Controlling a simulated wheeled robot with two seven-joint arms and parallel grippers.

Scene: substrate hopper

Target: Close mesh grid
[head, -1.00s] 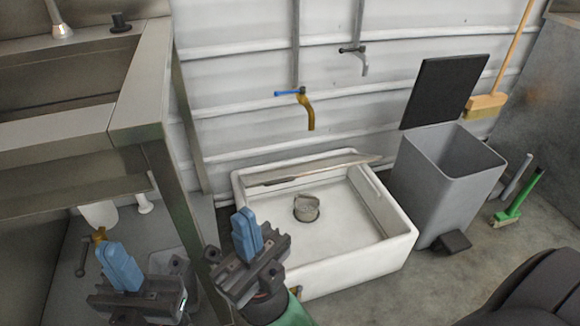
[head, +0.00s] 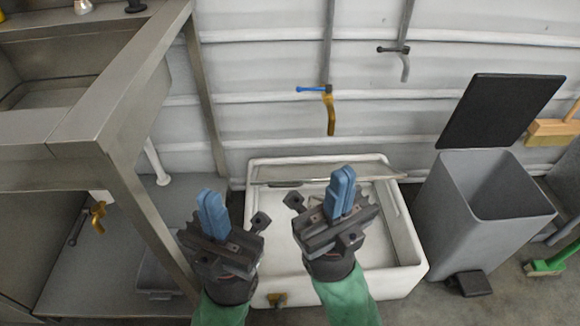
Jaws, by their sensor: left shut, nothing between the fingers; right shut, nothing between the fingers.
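A thin grey panel, seemingly the mesh grid (head: 290,183), stands raised inside the back of the white floor sink (head: 411,278). I see it nearly edge-on, so its mesh does not show. My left gripper (head: 210,196) has its blue fingers shut and empty, in front of the sink's left edge in the picture. My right gripper (head: 343,174) is also shut and empty. It overlaps the middle of the sink, and its fingertips reach up across the panel in the picture. I cannot tell whether it touches the panel. The grippers and forearms hide much of the basin.
A brass tap (head: 330,115) with a blue lever hangs above the sink, with a grey tap (head: 404,65) to its right. A grey pedal bin (head: 470,220) with its lid up stands close on the right. A metal sink bench (head: 135,90) stands on the left.

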